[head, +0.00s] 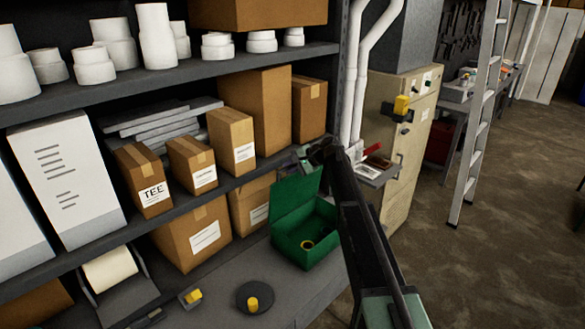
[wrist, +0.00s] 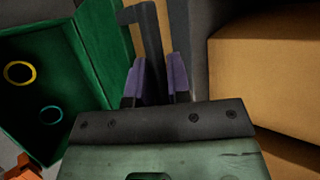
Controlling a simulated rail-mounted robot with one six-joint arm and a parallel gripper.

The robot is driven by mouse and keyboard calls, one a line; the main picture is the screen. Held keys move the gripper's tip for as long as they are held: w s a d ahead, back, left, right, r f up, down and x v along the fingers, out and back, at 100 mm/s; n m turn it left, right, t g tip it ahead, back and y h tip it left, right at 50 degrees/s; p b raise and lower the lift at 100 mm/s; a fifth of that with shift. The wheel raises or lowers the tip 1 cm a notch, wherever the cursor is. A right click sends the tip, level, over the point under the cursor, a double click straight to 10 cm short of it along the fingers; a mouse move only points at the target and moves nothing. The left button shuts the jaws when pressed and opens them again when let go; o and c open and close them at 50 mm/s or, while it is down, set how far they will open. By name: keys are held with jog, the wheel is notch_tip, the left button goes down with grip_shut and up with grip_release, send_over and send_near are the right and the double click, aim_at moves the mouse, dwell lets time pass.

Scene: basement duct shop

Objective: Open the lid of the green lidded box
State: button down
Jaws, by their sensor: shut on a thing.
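The green lidded box (head: 318,250) stands on the lower bench, its lid (head: 295,203) raised steeply and its inside showing. In the wrist view the box (wrist: 30,110) is at left, with the lid (wrist: 92,55) between its inside and my gripper. My gripper (wrist: 154,80) has its purple fingers closed around a dark bar (wrist: 150,35), which looks like the lid's handle. In the head view my gripper (head: 324,152) is at the lid's upper right corner, and my arm hides part of the box's right side.
A yellow ring (head: 307,244) lies in the box; the wrist view also shows a teal ring (wrist: 51,114). Cardboard boxes (head: 258,105) crowd the shelf behind. A dark disc (head: 255,296) with a yellow piece is on the bench. Open floor (head: 480,260) lies right.

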jog(key=c, duration=1.2)
grip_release()
jog(key=shift+o, duration=0.2)
jog(key=p+v, duration=0.6)
jog(key=v, duration=0.5)
